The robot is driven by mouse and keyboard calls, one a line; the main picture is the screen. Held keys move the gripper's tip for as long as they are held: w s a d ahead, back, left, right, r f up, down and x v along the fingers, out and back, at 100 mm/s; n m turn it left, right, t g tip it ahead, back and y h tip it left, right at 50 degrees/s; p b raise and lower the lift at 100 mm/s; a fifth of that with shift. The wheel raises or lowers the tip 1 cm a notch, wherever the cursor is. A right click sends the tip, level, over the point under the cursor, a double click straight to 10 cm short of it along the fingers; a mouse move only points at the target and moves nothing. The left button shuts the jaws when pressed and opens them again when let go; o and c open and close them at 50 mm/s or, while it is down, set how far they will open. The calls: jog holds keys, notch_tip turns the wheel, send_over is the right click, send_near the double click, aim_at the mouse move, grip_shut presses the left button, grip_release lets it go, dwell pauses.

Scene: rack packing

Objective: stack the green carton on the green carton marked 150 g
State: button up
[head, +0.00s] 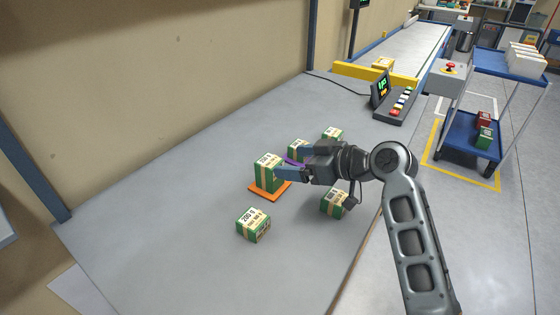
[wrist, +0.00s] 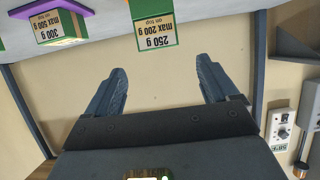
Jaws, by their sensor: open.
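Several green cartons with cream labels stand on the grey table. One carton (head: 268,172) is on an orange pad; in the wrist view a carton marked 250 g, max 200 g on top (wrist: 152,28) shows. Another carton (wrist: 58,25), marked 300 g, sits by a purple pad. A carton marked 200 g (head: 253,226) stands in front. Others are a carton (head: 333,204) below my arm, one (head: 297,149) behind the gripper and one (head: 332,133) farther back. I cannot read a 150 g mark. My gripper (head: 288,162) is open and empty, close to the orange-pad carton; its fingers show in the wrist view (wrist: 160,82).
The orange pad (head: 258,190) lies under its carton. A yellow barrier (head: 375,74), a control panel (head: 396,103) and a conveyor (head: 410,45) are at the back. A blue trolley (head: 470,140) stands right. The table's left and front are clear.

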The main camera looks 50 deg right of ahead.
aim_at(314, 259)
jog(key=shift+m+g+h, duration=0.5)
jog(key=shift+m+h, duration=0.2)
jog(key=shift+m, duration=0.2)
jog(key=s+a+f, duration=0.5)
jog(key=s+a, duration=0.1)
jog(key=shift+f, duration=0.35)
jog(key=shift+m+h, duration=0.3)
jog(key=shift+h, duration=0.3)
jog(key=s+a+f, duration=0.1)
jog(key=s, duration=0.1)
jog(key=s+a, duration=0.2)
jog(key=s+a+f, duration=0.1)
jog(key=s+a, duration=0.1)
jog(key=shift+a+f, duration=0.25)
jog(key=shift+f, duration=0.05)
jog(key=s+a+r+n+t+y, duration=0.1)
jog(key=s+a+r, duration=0.3)
jog(key=s+a, duration=0.2)
jog(key=s+a+r+n+t+y, duration=0.1)
jog(key=s+a+r, duration=0.3)
jog(key=s, duration=0.6)
jog(key=shift+a, duration=0.85)
